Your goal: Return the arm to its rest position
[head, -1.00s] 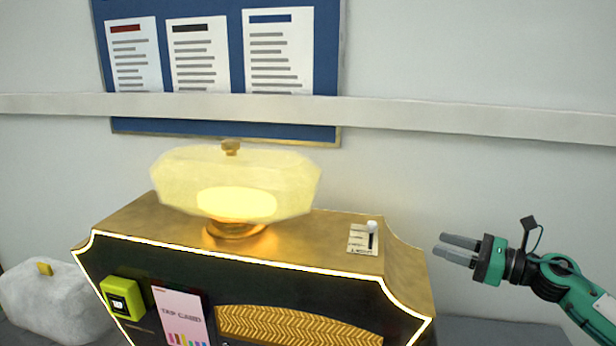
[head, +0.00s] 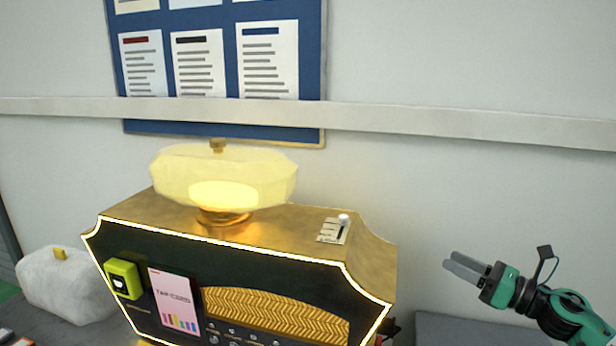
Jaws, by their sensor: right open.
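My right gripper (head: 466,268) is open and empty, in the air at the lower right of the head view. Its two grey fingers point left toward the perfume machine and are apart from it. The perfume machine (head: 270,232) has a gold top, a dark front and a glowing white edge. A lit yellow bottle-shaped lamp (head: 222,176) stands on its top. A small panel with a white-knobbed lever (head: 343,220) is at the right of the top. My left gripper is not in view.
A yellow-green card reader (head: 124,279) and a pink card sign (head: 172,297) are on the machine's front. A white, gold-capped rounded block (head: 64,286) stands at the left. A blue notice board (head: 225,50) hangs behind. Open space lies between machine and gripper.

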